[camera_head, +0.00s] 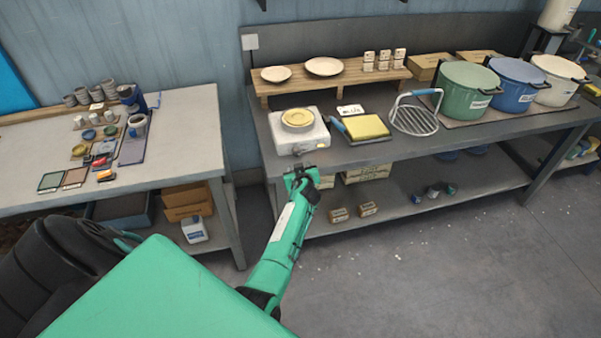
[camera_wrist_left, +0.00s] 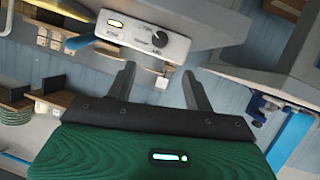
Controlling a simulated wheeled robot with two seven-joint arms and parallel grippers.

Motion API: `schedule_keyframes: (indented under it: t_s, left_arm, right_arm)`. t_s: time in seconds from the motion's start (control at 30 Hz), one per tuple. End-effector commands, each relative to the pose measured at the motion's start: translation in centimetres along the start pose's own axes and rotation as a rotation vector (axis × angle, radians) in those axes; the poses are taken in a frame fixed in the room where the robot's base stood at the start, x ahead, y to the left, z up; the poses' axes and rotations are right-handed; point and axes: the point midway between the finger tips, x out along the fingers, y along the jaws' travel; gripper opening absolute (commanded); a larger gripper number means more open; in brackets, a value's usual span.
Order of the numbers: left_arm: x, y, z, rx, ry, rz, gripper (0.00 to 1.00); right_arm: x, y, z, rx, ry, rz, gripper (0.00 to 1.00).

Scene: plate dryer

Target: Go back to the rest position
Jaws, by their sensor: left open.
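My left gripper (camera_head: 301,175) is at the front edge of the right-hand workbench, just below and in front of a white plate dryer (camera_head: 298,143). A yellowish plate (camera_head: 297,117) lies on top of the dryer. In the left wrist view my left gripper (camera_wrist_left: 157,85) has its fingers apart with nothing between them. The dryer front (camera_wrist_left: 135,36), with its knob and small lit display, shows beyond the fingertips. The gripper looks apart from the dryer. My right gripper is not in view.
The workbench (camera_head: 258,118) also bears a yellow sponge-like block (camera_head: 366,126), a wire rack (camera_head: 415,120), and green (camera_head: 466,92), blue (camera_head: 515,85) and white pots (camera_head: 557,80). Plates stand on a wooden shelf (camera_head: 345,78). Another table (camera_head: 188,120) is at left. The floor (camera_head: 400,270) at front right is clear.

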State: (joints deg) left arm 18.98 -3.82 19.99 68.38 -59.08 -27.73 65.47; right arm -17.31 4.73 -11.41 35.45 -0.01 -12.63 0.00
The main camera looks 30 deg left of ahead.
Motion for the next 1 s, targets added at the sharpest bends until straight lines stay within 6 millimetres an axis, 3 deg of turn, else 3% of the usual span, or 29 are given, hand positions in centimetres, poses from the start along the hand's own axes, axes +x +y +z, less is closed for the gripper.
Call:
schedule_keyframes:
  t_s: [0.23, 0.47, 0.57, 0.67, 0.77, 1.0]
  left_arm:
    - [0.0, 0.0, 0.0, 0.0, 0.0, 0.0, 0.53]
    - [0.0, 0.0, 0.0, 0.0, 0.0, 0.0, 0.53]
    - [-0.1, -0.1, 1.1, 0.015, -0.016, 0.005, 0.53]
    - [-0.4, -0.6, 5.0, 0.07, -0.069, 0.026, 0.53]
    - [-1.4, -1.6, 11.2, 0.16, -0.157, 0.064, 0.53]
    - [-6.5, -6.8, 28.3, 0.402, -0.405, 0.175, 0.53]
  right_arm:
    - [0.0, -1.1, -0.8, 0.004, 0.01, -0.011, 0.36]
    - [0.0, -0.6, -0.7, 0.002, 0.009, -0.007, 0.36]
    - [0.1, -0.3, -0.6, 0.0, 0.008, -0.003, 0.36]
    - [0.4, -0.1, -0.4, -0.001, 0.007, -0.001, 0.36]
    - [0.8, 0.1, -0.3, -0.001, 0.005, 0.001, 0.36]
    - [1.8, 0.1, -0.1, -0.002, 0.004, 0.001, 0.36]
